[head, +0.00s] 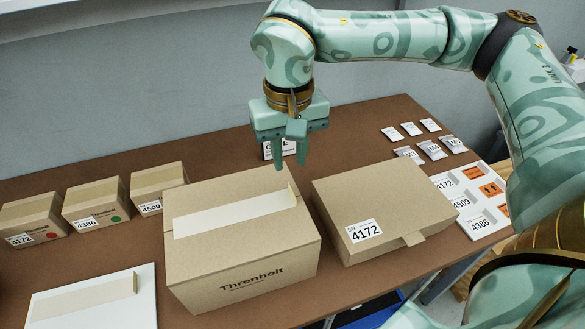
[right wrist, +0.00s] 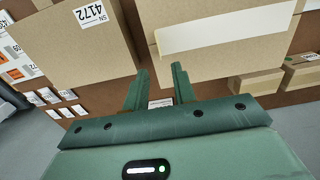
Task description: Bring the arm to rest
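My right gripper (head: 290,150) hangs fingers-down above the brown table (head: 240,147), over the back edge of the large Threnholt box. In the right wrist view its two fingers (right wrist: 160,85) stand apart with nothing between them. The large cardboard box (head: 245,245) is closed, with a pale tape strip (head: 235,210) across its top. To its right sits a flatter closed box labelled 4172 (head: 390,205). Both boxes also show in the right wrist view, beyond the fingers. My left gripper is not in view.
Small boxes labelled 4172 (head: 35,215), 4386 (head: 98,200) and 4509 (head: 158,180) stand at the left. Several small packets (head: 430,149) lie at the back right, near a white label sheet (head: 480,222). A white panel (head: 60,308) lies front left.

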